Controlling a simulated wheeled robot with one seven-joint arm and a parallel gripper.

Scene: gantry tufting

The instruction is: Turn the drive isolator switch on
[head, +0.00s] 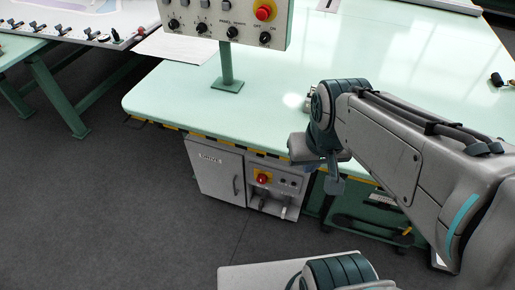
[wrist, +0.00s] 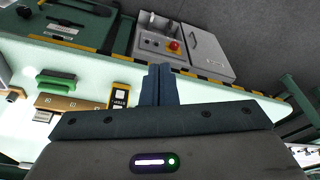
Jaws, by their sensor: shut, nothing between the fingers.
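A red knob on a yellow plate (head: 262,178) sits on the grey control face of a cabinet under the table. It also shows in the wrist view (wrist: 173,46), where the picture is turned over. I cannot tell whether this is the drive isolator switch, or how it is set. My gripper (wrist: 160,70) is shut and empty, its fingers pointing toward the cabinet but apart from it. In the head view my gripper (head: 334,184) hangs by the table's front edge, right of the red knob, partly hidden by my arm.
The cabinet's grey door (head: 214,172) has a handle and a small label. A control panel (head: 225,22) with a red button and several black knobs stands on a post on the pale green table (head: 170,95). A green drawer unit (head: 365,215) is right of the cabinet. The floor in front is clear.

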